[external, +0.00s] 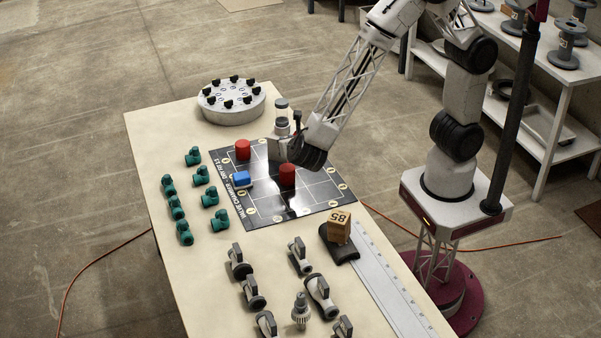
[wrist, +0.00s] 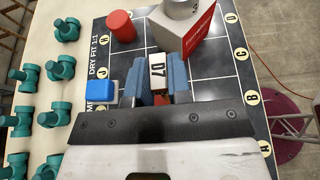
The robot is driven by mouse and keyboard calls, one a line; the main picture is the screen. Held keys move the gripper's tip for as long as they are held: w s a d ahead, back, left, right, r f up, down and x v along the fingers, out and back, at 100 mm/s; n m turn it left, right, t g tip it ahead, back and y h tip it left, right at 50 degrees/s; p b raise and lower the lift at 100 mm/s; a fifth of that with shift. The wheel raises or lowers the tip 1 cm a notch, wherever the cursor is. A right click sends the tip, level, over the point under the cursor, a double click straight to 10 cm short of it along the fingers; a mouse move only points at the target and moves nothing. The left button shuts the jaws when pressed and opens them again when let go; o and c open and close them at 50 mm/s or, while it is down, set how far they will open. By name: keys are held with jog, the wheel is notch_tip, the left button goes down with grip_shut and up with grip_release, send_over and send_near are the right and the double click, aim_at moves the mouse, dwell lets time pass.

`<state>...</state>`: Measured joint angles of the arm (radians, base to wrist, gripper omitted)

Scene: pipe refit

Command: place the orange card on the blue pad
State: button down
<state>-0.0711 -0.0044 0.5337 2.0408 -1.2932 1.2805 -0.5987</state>
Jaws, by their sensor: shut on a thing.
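I cannot make out an orange card or a flat blue pad in either view. A small blue block (external: 241,178) sits on the black gridded mat (external: 318,193); it also shows in the wrist view (wrist: 100,89), left of my fingers. My gripper (wrist: 156,80) is shut on a small block with a white face marked D7 (wrist: 157,67), held between its blue-grey fingers. In the external view my gripper (external: 284,152) is over the mat's far part, right of the blue block; the held block is not clear there.
A grey box with a red face (wrist: 188,30) is just beyond my fingers. Green fittings (external: 201,175) line the left; a wooden block marked 85 (external: 339,228) stands near right.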

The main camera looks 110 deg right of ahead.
jog(key=w+d+f, duration=0.1)
jog(key=w+d, duration=0.1)
jog(key=w, duration=1.2)
jog(key=shift+w+d+f, duration=0.15)
jog(key=shift+w+d, duration=0.05)
jog(key=shift+d, duration=0.2)
jog(key=shift+w+d+f, duration=0.1)
jog(key=shift+w+f, duration=0.1)
jog(key=shift+f, duration=0.7)
jog(key=shift+w+f, duration=0.2)
jog(key=shift+f, duration=0.7)
jog(key=shift+f, duration=0.1)
jog(key=c, duration=1.1)
grip_release()
jog(key=shift+o, duration=0.2)
jog(key=v, duration=1.2)
